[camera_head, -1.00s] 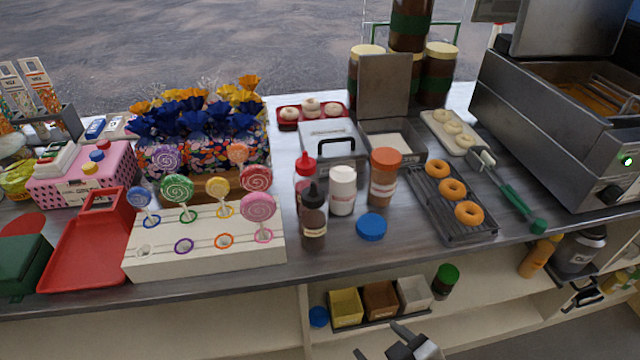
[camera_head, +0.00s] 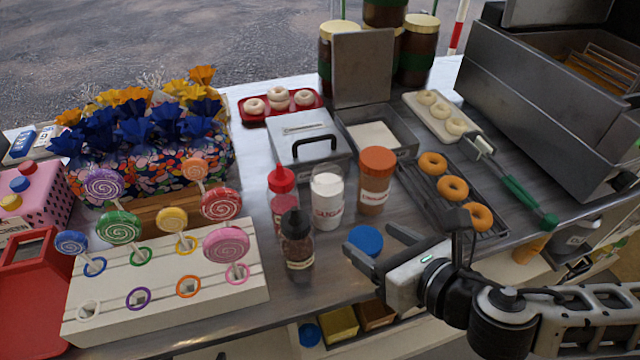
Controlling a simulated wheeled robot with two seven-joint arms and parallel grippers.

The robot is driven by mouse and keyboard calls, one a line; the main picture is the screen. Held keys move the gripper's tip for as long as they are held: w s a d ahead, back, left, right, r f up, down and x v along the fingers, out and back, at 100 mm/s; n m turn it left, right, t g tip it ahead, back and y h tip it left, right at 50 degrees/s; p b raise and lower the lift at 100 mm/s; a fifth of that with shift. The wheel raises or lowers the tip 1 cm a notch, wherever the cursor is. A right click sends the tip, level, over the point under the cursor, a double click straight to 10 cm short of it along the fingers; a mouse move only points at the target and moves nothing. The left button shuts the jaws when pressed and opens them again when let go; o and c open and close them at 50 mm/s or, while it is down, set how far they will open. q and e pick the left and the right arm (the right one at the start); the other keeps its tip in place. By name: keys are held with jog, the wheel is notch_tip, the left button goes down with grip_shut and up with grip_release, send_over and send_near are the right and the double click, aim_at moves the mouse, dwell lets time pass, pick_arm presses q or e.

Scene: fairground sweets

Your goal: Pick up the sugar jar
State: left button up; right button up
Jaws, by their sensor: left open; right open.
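The sugar jar (camera_head: 328,200), clear with white sugar inside and a SUGAR label, stands upright without a lid on the counter, mid-picture. A blue lid (camera_head: 366,239) lies flat on the counter just in front and to the right of it. My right gripper (camera_head: 369,238) reaches in from the lower right. It is open and empty, its fingers pointing left towards the jar, with the blue lid seen between their tips. The gripper is apart from the jar. My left gripper is not in view.
A red-capped bottle (camera_head: 281,197) and a dark bottle (camera_head: 297,246) stand close left of the jar. An orange-lidded cinnamon jar (camera_head: 375,182) stands close right. A grey lidded box (camera_head: 310,150) is behind. A lollipop stand (camera_head: 170,290) is at left, a doughnut rack (camera_head: 440,205) at right.

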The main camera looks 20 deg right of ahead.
aim_at(336, 209)
jog(key=shift+n, duration=0.6)
jog(key=b+x, duration=0.1)
jog(key=b, duration=0.1)
jog(key=b+x, duration=0.4)
jog(key=shift+d+f, duration=0.1)
jog(key=shift+d, duration=0.2)
jog(key=x, duration=0.5)
jog(key=shift+w+r+b, duration=0.15)
jog(key=shift+r+b, duration=0.15)
jog(key=shift+r, duration=0.1)
jog(key=x, duration=0.5)
jog(key=shift+w+a, duration=0.1)
jog(key=shift+w, duration=0.2)
pick_arm(q)
jog(key=f, duration=0.1)
jog(key=d, duration=0.1)
jog(key=f, duration=0.1)
jog(key=shift+w+d+f+h, duration=0.15)
jog(key=shift+w+f+h, duration=0.1)
jog(key=shift+f+h, duration=0.1)
pick_arm(e)
jog(key=c, duration=0.9)
pick_arm(q)
jog(key=shift+t, duration=0.3)
pick_arm(e)
jog(key=shift+c, duration=0.7)
jog(key=shift+r, duration=0.2)
